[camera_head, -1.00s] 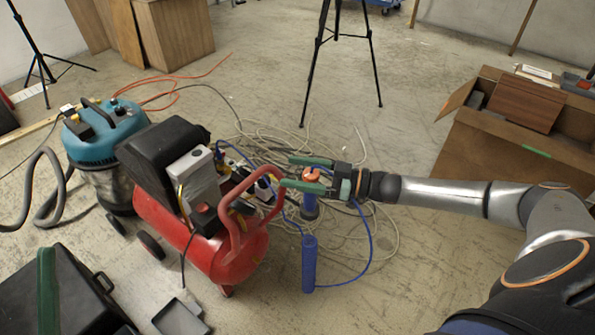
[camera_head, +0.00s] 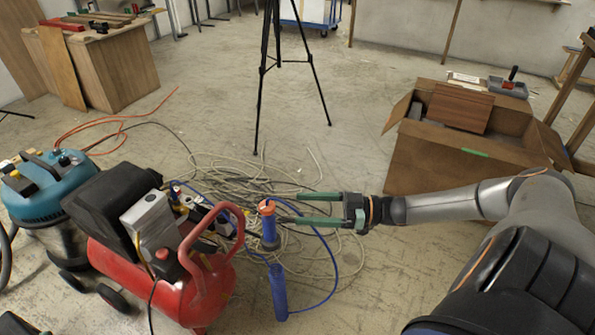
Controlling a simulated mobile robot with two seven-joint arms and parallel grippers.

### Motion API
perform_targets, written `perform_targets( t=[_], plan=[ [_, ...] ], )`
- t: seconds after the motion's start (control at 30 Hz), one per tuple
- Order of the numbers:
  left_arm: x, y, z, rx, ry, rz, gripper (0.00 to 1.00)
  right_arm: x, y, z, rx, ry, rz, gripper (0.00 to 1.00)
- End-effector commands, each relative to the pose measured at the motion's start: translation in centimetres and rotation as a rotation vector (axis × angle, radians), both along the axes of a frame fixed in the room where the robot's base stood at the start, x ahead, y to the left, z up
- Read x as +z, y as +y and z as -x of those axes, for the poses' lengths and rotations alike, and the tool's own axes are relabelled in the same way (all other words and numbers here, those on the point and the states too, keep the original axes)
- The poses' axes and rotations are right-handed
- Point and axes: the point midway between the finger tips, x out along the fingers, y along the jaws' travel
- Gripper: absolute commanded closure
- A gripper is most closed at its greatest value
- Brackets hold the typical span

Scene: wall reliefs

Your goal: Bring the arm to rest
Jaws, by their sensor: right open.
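My right gripper (camera_head: 288,208) is open, with its two green fingers pointing left and nothing between them. Its arm comes in from the right edge, raised over the floor. Just left of the fingertips is an upright blue cylinder (camera_head: 271,242) with an orange top (camera_head: 267,206). I cannot tell how far apart they are in depth. My left gripper is not in view.
A red compressor (camera_head: 208,290) and a teal vacuum (camera_head: 45,185) stand at left. A second blue cylinder (camera_head: 279,292) and tangled hoses (camera_head: 215,170) are near the gripper. An open cardboard box (camera_head: 430,160) is at right, a black tripod (camera_head: 262,85) behind.

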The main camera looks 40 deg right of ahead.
Motion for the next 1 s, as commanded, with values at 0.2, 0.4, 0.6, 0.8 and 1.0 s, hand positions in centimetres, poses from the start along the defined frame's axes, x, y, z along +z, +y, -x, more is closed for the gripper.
perform_targets(
  t=[0.2,0.4,0.6,0.8,1.0],
  plan=[
    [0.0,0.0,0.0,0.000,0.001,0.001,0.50,0.0,0.0,0.0,0.000,0.000,0.000,0.23],
    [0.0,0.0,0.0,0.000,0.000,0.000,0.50,0.0,0.0,0.0,0.000,0.000,0.000,0.23],
    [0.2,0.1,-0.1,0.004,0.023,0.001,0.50,-0.1,1.1,0.1,-0.006,0.010,-0.004,0.23],
    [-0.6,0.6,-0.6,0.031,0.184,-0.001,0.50,-0.6,7.7,0.9,-0.058,0.076,-0.006,0.23],
    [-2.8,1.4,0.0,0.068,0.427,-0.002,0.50,0.0,15.3,2.9,-0.169,0.180,0.034,0.23]
  ],
)
